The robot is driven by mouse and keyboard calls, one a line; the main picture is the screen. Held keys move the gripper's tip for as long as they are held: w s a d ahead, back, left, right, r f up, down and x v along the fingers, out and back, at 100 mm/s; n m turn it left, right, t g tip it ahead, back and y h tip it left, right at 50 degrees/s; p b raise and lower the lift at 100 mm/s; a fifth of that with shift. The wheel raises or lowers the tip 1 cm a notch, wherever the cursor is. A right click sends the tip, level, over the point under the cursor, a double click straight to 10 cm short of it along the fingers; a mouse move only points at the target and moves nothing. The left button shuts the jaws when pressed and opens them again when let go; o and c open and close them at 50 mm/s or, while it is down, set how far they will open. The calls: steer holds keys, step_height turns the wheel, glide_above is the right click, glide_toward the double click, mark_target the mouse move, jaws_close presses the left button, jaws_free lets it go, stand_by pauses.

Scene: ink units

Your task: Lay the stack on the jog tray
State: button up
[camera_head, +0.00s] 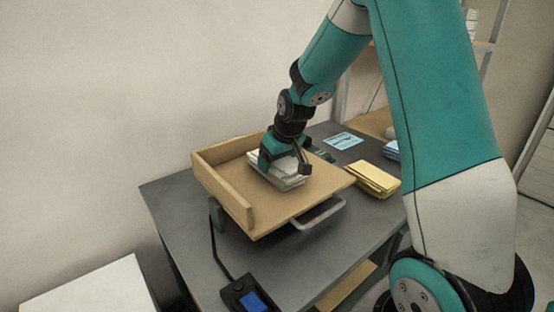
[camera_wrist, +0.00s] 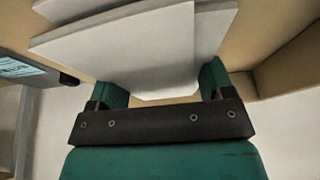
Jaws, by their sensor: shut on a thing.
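The white paper stack (camera_head: 277,172) is at the jog tray (camera_head: 235,208), a tan wooden tray with raised sides at the back and left. My gripper (camera_head: 284,160) is over the tray and shut on the stack. In the wrist view the stack (camera_wrist: 130,45) lies between my gripper's two green fingers (camera_wrist: 165,85), and its sheets are fanned unevenly. The tray's tan walls (camera_wrist: 285,65) show behind it. The fingers hide part of the stack in the head view. I cannot tell whether the stack's underside touches the tray floor.
The tray stands on a dark grey table (camera_head: 170,205). A yellow stack (camera_head: 372,179) and a blue stack (camera_head: 392,150) lie to the right. A light blue card (camera_head: 343,140) lies behind. A small device with a blue screen (camera_head: 250,297) is at the front. A metal handle (camera_head: 318,214) edges the tray.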

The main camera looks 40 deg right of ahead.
steer(key=shift+f, duration=0.1)
steer(key=o, duration=1.2)
steer(key=shift+r, duration=0.35)
steer(key=v, duration=1.2)
steer(key=s+a+n+g+y, duration=0.1)
steer(key=s+a+n, duration=0.1)
steer(key=s+a, duration=0.45)
steer(key=s+a+n+g+y, duration=0.1)
steer(key=s+a+y, duration=0.15)
steer(key=a, duration=0.65)
steer(key=s+a+n, duration=0.1)
steer(key=s+a, duration=0.2)
steer(key=s, duration=0.2)
steer(key=s+a+n+g, duration=0.1)
steer(key=s+a, duration=0.1)
steer(key=s, duration=0.3)
steer(key=s+a+n+g, duration=0.1)
steer(key=s+a, duration=0.2)
steer(key=s, duration=0.1)
steer(key=shift+s+a+f+n+y, duration=0.25)
steer(key=shift+s+a+f+n, duration=0.05)
steer(key=shift+s, duration=0.1)
